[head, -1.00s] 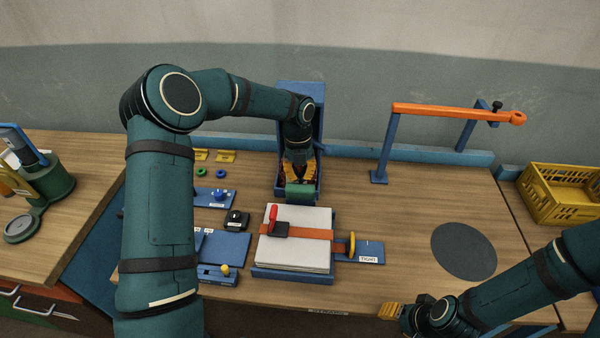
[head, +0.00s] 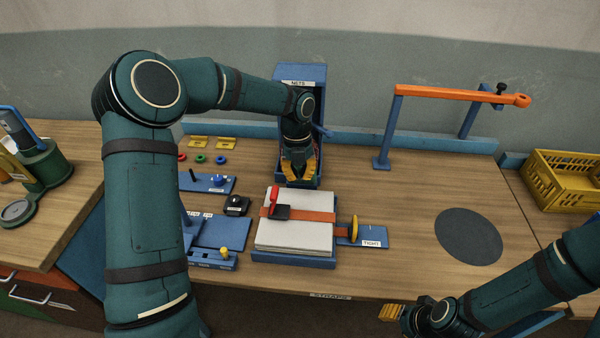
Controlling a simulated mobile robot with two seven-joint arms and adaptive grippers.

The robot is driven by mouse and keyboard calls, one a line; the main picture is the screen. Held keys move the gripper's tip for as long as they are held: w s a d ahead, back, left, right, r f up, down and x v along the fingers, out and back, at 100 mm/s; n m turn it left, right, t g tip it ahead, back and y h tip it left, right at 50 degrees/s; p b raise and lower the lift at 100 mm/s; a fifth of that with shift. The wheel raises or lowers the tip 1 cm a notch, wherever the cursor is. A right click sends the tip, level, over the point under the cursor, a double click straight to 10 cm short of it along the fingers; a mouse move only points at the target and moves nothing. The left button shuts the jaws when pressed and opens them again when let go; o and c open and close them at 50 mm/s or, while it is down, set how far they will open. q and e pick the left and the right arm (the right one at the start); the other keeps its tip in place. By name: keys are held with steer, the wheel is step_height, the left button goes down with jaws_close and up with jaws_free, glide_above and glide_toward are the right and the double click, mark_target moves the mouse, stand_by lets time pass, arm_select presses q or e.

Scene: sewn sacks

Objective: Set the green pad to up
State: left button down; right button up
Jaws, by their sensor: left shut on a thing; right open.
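The green pad is hidden in the head view now, behind my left gripper's yellow fingers at the foot of the blue upright frame (head: 301,72) labelled NETS. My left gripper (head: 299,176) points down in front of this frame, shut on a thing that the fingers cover. From where the green pad showed before, that thing appears to be the pad. Whether the pad is up or down cannot be seen. My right gripper (head: 392,312) is open and empty near the table's front edge, far from the frame.
Just in front stands a white stack (head: 292,239) on a blue base, with an orange strap and a red lever (head: 274,197). Blue panels (head: 222,233) with small knobs lie left. An orange bar (head: 455,94) stands right. The dark disc (head: 468,236) is bare.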

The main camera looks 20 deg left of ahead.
arm_select(q)
steer(key=shift+s+d+f+b, duration=0.15)
steer(key=shift+s+f+b, duration=0.5)
steer(key=shift+b, duration=0.35)
steer(key=s, duration=0.1)
steer(key=s+d, duration=0.1)
steer(key=s, duration=0.1)
steer(key=shift+d+r+p, duration=0.1)
steer(key=shift+d+p, duration=0.15)
steer(key=shift+p, duration=0.1)
step_height(320, 180, up, 10)
steer(key=p, duration=0.1)
steer(key=shift+w+a+f+p, duration=0.2)
steer(key=shift+w+a+p, duration=0.1)
steer(key=shift+w, duration=0.05)
arm_select(e)
steer(key=shift+f, duration=0.25)
